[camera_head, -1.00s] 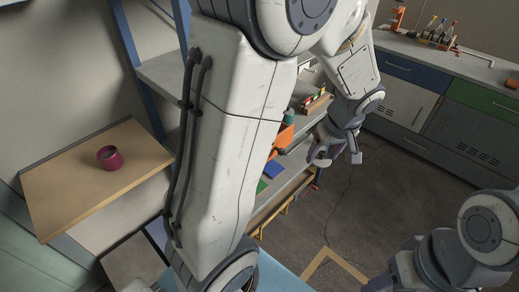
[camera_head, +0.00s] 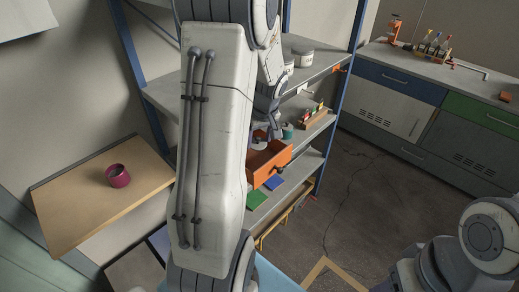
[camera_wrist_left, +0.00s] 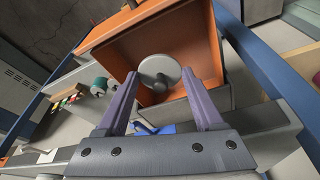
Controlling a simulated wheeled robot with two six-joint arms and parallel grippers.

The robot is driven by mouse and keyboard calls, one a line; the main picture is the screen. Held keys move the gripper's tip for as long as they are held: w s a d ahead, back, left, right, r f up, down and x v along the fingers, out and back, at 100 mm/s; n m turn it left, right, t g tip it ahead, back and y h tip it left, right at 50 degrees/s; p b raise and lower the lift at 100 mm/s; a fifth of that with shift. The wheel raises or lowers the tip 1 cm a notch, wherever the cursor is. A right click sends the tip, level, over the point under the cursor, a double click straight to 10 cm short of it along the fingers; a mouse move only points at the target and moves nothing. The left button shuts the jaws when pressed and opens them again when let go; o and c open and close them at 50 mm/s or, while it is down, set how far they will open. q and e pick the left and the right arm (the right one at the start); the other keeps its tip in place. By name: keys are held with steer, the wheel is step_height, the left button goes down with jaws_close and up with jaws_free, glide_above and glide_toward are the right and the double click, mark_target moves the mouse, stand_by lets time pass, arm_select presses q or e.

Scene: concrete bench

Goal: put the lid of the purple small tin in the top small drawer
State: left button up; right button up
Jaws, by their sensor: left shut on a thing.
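The purple small tin (camera_head: 117,176) stands open, without its lid, on a wooden shelf board at the left of the head view. The top small drawer (camera_head: 284,156) is orange and pulled open on the shelving unit. It also shows in the left wrist view (camera_wrist_left: 120,24), its inside facing the camera. My left gripper (camera_head: 266,132) is over the open drawer, partly hidden by my arm. In the left wrist view its fingers (camera_wrist_left: 160,76) are shut on the pale grey round lid (camera_wrist_left: 160,70), seen against the drawer's inside. I cannot tell its height above the drawer floor.
A rack of small coloured items (camera_head: 316,116) and a teal object (camera_head: 287,131) stand beside the drawer. Green (camera_head: 256,199) and blue (camera_head: 274,183) flat pieces lie below it. White tubs (camera_head: 302,57) stand on the shelf above. A blue post (camera_head: 350,68) bounds the unit.

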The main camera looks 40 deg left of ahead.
mark_target(259, 162)
arm_select(q)
steer(key=shift+d+f, duration=0.15)
steer(key=shift+f, duration=1.6)
steer(key=shift+d+f, duration=0.1)
steer(key=shift+f, duration=1.6)
steer(key=shift+f+b, duration=0.15)
steer(key=shift+b, duration=0.2)
steer(key=o, duration=1.5)
steer(key=shift+c, duration=0.2)
steer(key=shift+r+p, duration=0.3)
steer(key=shift+r, duration=0.25)
steer(key=v, duration=1.1)
steer(key=shift+d+r, duration=0.15)
